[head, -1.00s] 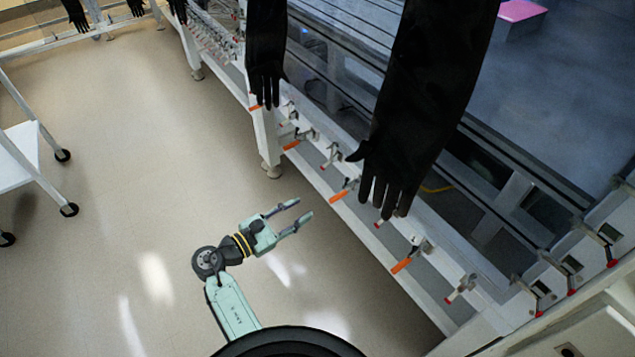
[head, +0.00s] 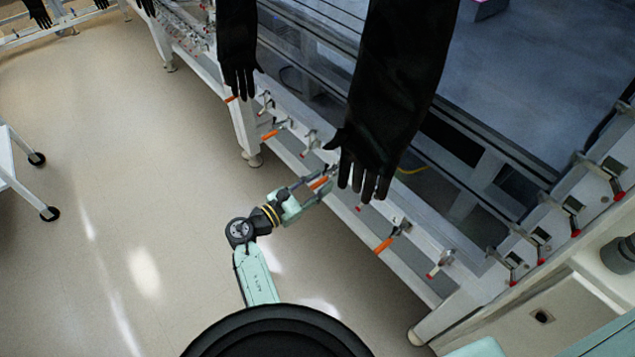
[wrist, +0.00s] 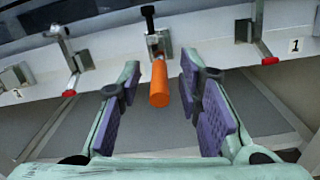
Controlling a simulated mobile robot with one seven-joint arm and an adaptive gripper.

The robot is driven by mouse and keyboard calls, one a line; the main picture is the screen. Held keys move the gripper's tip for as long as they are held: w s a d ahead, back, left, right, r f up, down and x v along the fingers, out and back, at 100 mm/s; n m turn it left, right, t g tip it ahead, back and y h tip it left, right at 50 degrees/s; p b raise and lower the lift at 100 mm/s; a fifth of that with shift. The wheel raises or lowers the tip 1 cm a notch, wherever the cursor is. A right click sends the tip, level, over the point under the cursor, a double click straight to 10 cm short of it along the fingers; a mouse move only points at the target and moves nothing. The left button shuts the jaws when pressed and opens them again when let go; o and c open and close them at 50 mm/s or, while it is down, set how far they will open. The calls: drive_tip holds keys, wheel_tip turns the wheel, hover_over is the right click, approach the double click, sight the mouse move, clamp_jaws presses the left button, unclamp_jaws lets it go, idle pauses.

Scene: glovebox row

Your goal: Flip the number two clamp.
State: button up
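An orange-handled clamp (wrist: 158,85) is in the middle of the wrist view, mounted on the white rail with its handle hanging down and toward me. My gripper (wrist: 160,72) is open, with one finger to each side of the orange handle and visible gaps between them. In the head view, my gripper (head: 324,181) is at the rail beside the hanging glove, and the orange handle (head: 319,183) shows between its fingers. I can read a "1" label (wrist: 295,45) at the right; the left label is unclear. I see no legible "2".
Red-tipped clamps stand left (wrist: 72,70) and right (wrist: 262,40) of the orange one. A long black glove (head: 385,110) hangs close above my gripper. Another orange clamp (head: 384,245) is farther right along the rail.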

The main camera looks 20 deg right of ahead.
drive_tip(key=shift+c, duration=0.4)
clamp_jaws()
idle(0.5)
